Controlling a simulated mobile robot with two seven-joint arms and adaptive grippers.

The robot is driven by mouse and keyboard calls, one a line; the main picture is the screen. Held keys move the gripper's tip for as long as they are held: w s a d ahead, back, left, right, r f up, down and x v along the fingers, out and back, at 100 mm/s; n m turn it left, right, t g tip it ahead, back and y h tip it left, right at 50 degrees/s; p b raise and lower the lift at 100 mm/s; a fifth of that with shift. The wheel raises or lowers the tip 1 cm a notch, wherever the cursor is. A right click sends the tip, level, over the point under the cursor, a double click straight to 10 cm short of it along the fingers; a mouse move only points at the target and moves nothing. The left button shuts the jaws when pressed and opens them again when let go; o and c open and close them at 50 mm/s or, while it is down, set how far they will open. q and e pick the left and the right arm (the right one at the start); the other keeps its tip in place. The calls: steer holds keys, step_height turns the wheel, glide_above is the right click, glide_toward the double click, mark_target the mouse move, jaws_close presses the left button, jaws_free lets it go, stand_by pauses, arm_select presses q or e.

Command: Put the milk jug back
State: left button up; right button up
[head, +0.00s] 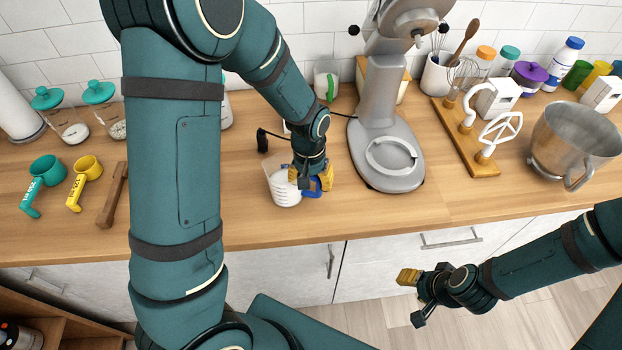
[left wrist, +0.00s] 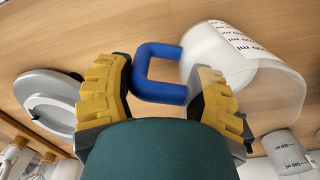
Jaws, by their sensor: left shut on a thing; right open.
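The milk jug (head: 285,192) is a pale measuring jug with a blue handle, at the middle of the wooden counter. It also shows in the left wrist view (left wrist: 268,88), with printed ml marks on its side. My left gripper (head: 311,182) is shut on the blue handle (left wrist: 158,52), with a yellow finger on either side. The jug looks roughly upright on or very near the counter; I cannot tell whether it touches. My right gripper (head: 411,298) is open and empty, in front of the counter's front edge.
A grey stand mixer (head: 377,130) stands right of the jug. Beyond it are a wooden board (head: 465,140) with attachments and a steel bowl (head: 575,140). Green and yellow measuring cups (head: 47,170) lie at left. Counter in front of the jug is clear.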

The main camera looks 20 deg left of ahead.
arm_select(q)
steer(key=shift+f, duration=0.1)
steer(key=o, duration=1.3)
steer(key=shift+s, duration=0.1)
steer(key=shift+r, duration=0.25)
steer(key=r, duration=0.6)
steer(key=r+p, duration=0.1)
steer(key=r, duration=0.5)
steer(key=shift+a, duration=0.2)
steer(key=shift+f, duration=0.1)
